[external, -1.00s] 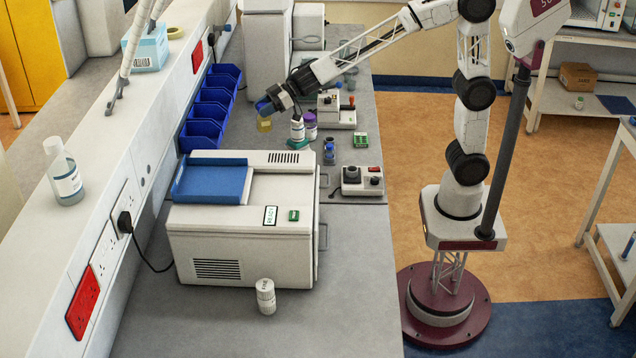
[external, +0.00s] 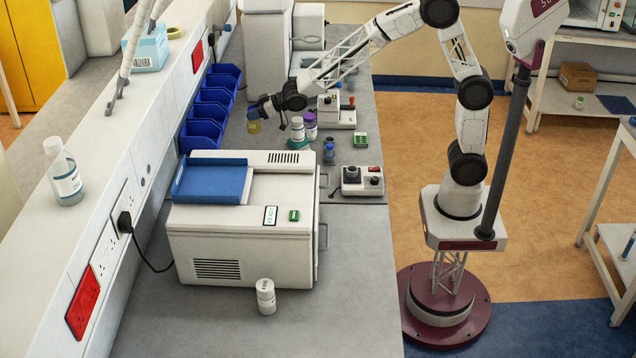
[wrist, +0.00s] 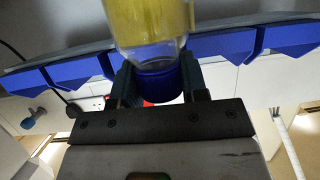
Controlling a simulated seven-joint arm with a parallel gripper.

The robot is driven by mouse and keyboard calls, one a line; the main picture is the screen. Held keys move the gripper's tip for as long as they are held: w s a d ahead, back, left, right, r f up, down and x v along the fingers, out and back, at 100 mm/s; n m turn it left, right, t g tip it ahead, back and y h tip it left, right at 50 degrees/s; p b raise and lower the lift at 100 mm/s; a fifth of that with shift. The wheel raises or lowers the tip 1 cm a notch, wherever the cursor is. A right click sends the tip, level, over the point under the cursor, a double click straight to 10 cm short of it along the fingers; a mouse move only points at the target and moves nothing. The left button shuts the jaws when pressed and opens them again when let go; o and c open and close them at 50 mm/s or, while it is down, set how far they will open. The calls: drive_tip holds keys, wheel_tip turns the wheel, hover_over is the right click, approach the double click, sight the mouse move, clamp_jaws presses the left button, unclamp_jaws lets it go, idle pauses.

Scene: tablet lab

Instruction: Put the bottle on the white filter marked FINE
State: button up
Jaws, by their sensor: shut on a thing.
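The bottle (external: 254,127), with yellow liquid, hangs from my gripper (external: 258,109) near the blue bins in the external view. In the wrist view, my gripper (wrist: 157,84) is shut on the bottle's dark blue cap, and its yellow body (wrist: 150,25) extends toward the top edge. The word FINE is not readable anywhere, so I cannot tell which thing is the filter. A small white cylinder (external: 266,296) with dark marks stands in front of the machine. A white-capped container (external: 297,130) stands to the right of the held bottle.
Blue bins (external: 206,120) line the wall at left. A purple-capped container (external: 310,125), small blue vials (external: 329,152) and a device with a knob (external: 361,181) stand at right. The boxy machine (external: 242,245) carries a blue tray (external: 181,191). Bench around the cylinder is clear.

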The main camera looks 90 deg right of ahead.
drive_tip(key=shift+w+a+r+n+y, duration=0.4)
drive_tip(key=shift+w+a+r, duration=0.45)
drive_tip(key=shift+a, duration=2.45)
drive_tip(key=shift+w+a+r+n+y, duration=0.35)
drive_tip(key=shift+w+a+r, duration=0.45)
drive_tip(key=shift+a, duration=2.5)
drive_tip(key=shift+w+a+r+m+h, duration=0.75)
drive_tip(key=shift+w+a+r, duration=0.3)
drive_tip(key=shift+a+r, duration=4.8)
drive_tip(key=s+a+r, duration=0.2)
drive_tip(key=a+r, duration=0.2)
drive_tip(key=a, duration=0.5)
drive_tip(key=s+a+r, duration=0.3)
drive_tip(key=a+r, duration=0.1)
drive_tip(key=a, duration=0.5)
drive_tip(key=s+a+f+m+h, duration=0.15)
drive_tip(key=s+a, duration=0.25)
drive_tip(key=a, duration=0.6)
drive_tip(key=s+a+f, duration=0.3)
drive_tip(key=s+a, duration=0.1)
drive_tip(key=a, duration=0.6)
drive_tip(key=s+a+f+m+h, duration=0.1)
drive_tip(key=s+a+f, duration=0.2)
drive_tip(key=a, duration=0.6)
drive_tip(key=s+a+f+m+h, duration=0.1)
drive_tip(key=a+f, duration=0.3)
drive_tip(key=f, duration=0.2)
drive_tip(key=shift+s+a+h, duration=0.15)
drive_tip(key=shift+a+h, duration=0.2)
drive_tip(key=shift+f, duration=0.15)
